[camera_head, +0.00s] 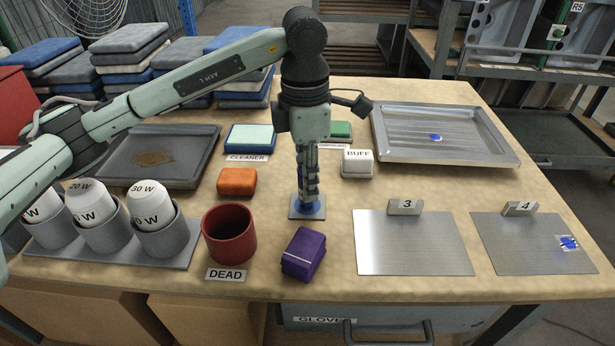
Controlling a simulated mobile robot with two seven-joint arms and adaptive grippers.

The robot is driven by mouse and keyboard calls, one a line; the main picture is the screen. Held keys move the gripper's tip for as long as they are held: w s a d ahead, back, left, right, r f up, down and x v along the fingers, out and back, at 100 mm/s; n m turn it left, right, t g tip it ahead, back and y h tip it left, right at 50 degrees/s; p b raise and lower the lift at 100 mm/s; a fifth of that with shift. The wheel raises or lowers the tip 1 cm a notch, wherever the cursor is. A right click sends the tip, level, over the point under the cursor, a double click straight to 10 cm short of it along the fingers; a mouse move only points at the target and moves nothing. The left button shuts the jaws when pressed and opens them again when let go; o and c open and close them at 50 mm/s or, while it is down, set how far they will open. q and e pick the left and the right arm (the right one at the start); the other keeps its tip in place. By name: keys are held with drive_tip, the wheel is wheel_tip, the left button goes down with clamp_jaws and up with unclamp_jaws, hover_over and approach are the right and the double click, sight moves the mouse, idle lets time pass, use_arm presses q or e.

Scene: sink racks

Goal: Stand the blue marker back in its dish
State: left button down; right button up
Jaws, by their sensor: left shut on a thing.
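My left gripper (309,196) points straight down over a small grey square base (296,215) near the table's middle. It is shut on the blue marker, which is mostly hidden by the fingers. Blue (311,211) shows just below and around the fingertips on the base; I cannot tell how much of it is the marker and how much the dish. The marker seems upright, but whether it touches the dish bottom cannot be told. My right gripper is not in view.
A red cup (229,235) by the DEAD label and a purple block (303,254) stand close in front. An orange block (237,181) is left, a white BUFF block (357,163) right. Metal plates 3 (414,247) and 4 (510,250) and a blue-spotted tray (450,120) lie further right.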

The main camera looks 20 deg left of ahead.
use_arm(q)
drive_tip(key=shift+f, duration=0.1)
drive_tip(key=c, duration=1.4)
unclamp_jaws()
drive_tip(key=shift+o, duration=0.6)
wheel_tip(320, 180, up, 11)
drive_tip(key=shift+a+r+p, duration=0.1)
drive_tip(key=shift+r+p, duration=0.05)
drive_tip(key=shift+p, duration=0.2)
drive_tip(key=shift+r, duration=0.5)
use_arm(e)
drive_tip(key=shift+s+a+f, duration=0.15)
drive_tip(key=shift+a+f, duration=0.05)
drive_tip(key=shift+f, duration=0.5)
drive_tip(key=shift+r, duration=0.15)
